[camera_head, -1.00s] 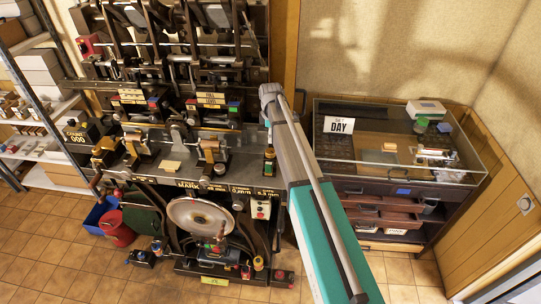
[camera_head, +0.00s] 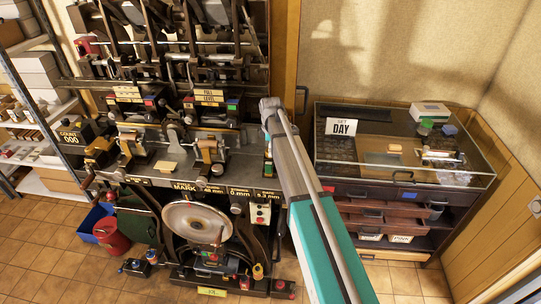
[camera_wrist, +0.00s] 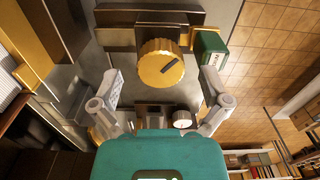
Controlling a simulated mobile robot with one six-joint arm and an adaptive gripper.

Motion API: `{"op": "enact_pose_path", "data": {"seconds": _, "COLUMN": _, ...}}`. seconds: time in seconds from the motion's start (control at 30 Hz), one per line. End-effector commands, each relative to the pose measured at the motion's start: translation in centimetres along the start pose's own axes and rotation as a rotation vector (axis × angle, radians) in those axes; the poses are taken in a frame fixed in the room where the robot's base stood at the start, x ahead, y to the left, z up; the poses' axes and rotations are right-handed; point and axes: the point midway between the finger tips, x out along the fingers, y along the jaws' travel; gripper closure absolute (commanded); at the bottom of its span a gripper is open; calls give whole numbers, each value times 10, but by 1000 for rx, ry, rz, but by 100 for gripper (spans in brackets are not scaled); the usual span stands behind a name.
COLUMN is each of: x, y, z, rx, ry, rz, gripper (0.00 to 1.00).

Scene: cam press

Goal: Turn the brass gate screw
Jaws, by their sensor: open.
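The brass gate screw (camera_wrist: 161,63) shows in the wrist view as a round knurled brass knob with a dark slot or mark on its face. It sits at the top centre, ahead of and between my fingers. My gripper (camera_wrist: 161,88) is open, one grey finger on each side below the knob, with nothing held. The fingers look apart from the knob. In the head view my arm covers the right end of the press, and neither the gripper's fingertips nor the screw can be made out there.
A green box-like part (camera_wrist: 209,47) stands right of the knob, close to my right finger. A small dial (camera_wrist: 182,119) lies below. In the head view the press (camera_head: 150,180) carries levers and a large wheel (camera_head: 197,219). A glass-topped cabinet (camera_head: 385,181) stands at the right.

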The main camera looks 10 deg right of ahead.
Motion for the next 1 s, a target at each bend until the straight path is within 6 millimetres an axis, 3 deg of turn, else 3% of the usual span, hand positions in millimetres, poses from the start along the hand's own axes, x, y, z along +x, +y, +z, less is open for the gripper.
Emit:
{"op": "enact_pose_path", "data": {"seconds": 0.2, "x": 11, "y": 0, "z": 0, "rx": 0, "ry": 0, "rz": 0, "gripper": 4}}
{"op": "enact_pose_path", "data": {"seconds": 0.63, "x": 12, "y": 0, "z": 0, "rx": 0, "ry": 0, "rz": 0, "gripper": 4}}
{"op": "enact_pose_path", "data": {"seconds": 1.0, "x": 12, "y": 0, "z": 0, "rx": 0, "ry": 0, "rz": 0, "gripper": 72}}
